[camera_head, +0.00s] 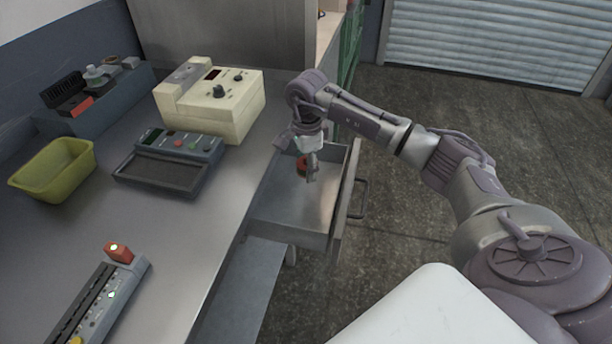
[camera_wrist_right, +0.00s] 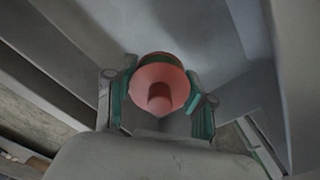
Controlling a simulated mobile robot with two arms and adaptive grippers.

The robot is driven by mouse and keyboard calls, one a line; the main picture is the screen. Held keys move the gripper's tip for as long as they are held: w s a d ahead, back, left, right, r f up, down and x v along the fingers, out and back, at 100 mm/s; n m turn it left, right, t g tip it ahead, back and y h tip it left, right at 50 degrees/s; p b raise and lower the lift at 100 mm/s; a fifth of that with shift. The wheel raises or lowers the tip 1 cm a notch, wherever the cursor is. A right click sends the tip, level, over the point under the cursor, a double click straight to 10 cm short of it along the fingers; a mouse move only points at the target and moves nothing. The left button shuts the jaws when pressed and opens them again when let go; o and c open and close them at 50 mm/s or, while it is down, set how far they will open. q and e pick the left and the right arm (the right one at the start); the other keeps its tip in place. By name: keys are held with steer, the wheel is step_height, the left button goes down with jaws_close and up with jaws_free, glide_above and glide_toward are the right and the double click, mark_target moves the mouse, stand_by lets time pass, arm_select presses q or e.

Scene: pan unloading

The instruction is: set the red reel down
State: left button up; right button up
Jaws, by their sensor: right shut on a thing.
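The red reel (camera_head: 302,166) is in my right gripper (camera_head: 309,172), over the inside of the open metal drawer (camera_head: 283,219). In the right wrist view the reel (camera_wrist_right: 160,86) shows its round pinkish-red end with a darker centre, between the two green-edged fingers of the gripper (camera_wrist_right: 160,95). The gripper is shut on it. I cannot tell whether the reel touches the drawer floor. My left gripper is not in view.
The drawer sticks out from under the steel workbench (camera_head: 187,233). On the bench stand a cream device (camera_head: 232,112), a grey panel with a tray (camera_head: 165,172), a yellow-green bin (camera_head: 57,168) and a long instrument (camera_head: 100,303). The rest of the drawer floor looks empty.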

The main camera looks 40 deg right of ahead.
step_height(320, 180, down, 4)
steer(key=shift+p, duration=0.3)
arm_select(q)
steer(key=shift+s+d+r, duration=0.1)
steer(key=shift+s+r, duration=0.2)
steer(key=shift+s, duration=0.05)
arm_select(e)
steer(key=shift+f, duration=0.2)
steer(key=o, duration=1.2)
steer(key=shift+c, duration=0.2)
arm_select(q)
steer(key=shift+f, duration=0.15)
arm_select(e)
steer(key=shift+r, duration=0.3)
arm_select(q)
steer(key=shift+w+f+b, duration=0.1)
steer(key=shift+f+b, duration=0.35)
steer(key=shift+b, duration=0.15)
arm_select(e)
step_height(320, 180, up, 12)
steer(key=shift+s+f, duration=0.1)
